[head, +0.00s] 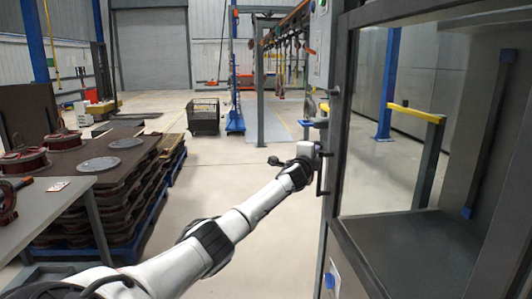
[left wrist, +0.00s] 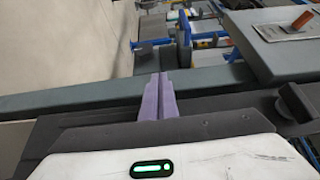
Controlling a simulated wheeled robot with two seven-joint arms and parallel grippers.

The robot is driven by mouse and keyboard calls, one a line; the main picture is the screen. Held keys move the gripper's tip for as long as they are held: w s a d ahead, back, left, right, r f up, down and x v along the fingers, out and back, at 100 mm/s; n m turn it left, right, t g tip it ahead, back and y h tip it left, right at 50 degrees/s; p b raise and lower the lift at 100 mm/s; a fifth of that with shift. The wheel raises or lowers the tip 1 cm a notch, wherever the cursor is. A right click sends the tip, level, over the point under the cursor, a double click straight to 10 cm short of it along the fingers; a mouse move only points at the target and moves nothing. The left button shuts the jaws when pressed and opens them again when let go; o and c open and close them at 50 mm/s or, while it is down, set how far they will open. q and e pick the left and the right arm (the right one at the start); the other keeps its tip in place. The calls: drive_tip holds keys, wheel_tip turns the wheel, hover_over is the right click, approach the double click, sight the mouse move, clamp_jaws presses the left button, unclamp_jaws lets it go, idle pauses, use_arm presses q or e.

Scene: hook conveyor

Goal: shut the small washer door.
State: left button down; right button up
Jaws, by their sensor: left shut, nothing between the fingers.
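The washer (head: 345,240) is a dark grey framed cabinet filling the right of the head view, with a large see-through opening or pane. A dark upright handle (head: 321,172) is on its left edge. I cannot tell for sure which part is the small door or how far it stands open. My left gripper (head: 312,150) is at this edge beside the handle, partly hidden by its own wrist. In the left wrist view its purple fingers (left wrist: 158,98) are together and empty, in front of a long grey frame bar (left wrist: 70,101). Whether they touch it is unclear. My right gripper is out of view.
A grey table (head: 45,205) and pallets of stacked dark parts (head: 130,185) stand at the left. A black crate (head: 204,117) stands farther back. The floor between the pallets and washer is clear. An orange lever (left wrist: 302,20) shows on a grey box in the wrist view.

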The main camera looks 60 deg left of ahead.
use_arm(q)
drive_tip(key=s+a, duration=0.6)
drive_tip(key=s, duration=0.5)
drive_tip(key=shift+a, duration=0.4)
